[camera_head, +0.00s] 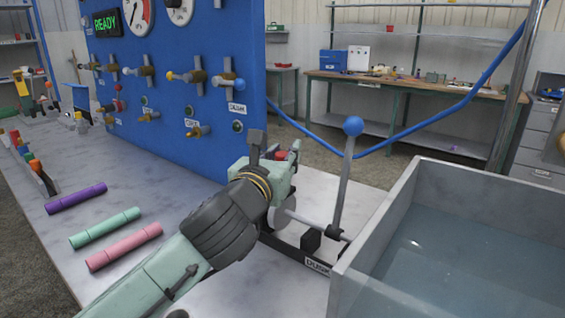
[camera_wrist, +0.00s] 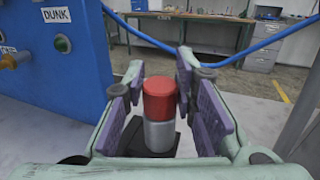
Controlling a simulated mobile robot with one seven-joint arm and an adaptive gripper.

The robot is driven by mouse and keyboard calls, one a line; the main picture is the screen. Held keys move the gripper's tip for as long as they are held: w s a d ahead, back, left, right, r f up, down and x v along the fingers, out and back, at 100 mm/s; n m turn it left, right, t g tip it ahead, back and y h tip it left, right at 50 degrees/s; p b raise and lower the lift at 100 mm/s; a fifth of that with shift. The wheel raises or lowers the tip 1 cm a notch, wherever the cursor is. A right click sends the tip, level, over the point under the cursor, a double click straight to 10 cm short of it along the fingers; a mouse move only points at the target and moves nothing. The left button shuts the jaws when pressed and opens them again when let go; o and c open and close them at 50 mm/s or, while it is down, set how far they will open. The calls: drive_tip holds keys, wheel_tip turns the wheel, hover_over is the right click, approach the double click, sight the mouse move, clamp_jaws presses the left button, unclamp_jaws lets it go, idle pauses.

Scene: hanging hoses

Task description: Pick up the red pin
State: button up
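The red pin (camera_wrist: 158,100) stands upright in the wrist view, with a red upper part and a grey lower part over a dark base. My gripper (camera_wrist: 160,78) is open, with its purple finger pads on either side of the pin. A gap shows at the left pad; the right pad looks close, and I cannot tell whether it touches. In the head view my gripper (camera_head: 282,160) is at the bench beside the blue panel, and a bit of red (camera_head: 281,155) shows between its fingers. My gripper hides the rest of the pin there.
A lever with a blue ball (camera_head: 353,126) stands right of my gripper, beside a grey water tank (camera_head: 345,285). The blue panel (camera_head: 195,120) with valves rises behind left. Purple (camera_head: 76,198), green (camera_head: 105,228) and pink (camera_head: 124,247) cylinders lie on the bench at left.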

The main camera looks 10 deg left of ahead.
clamp_jaws()
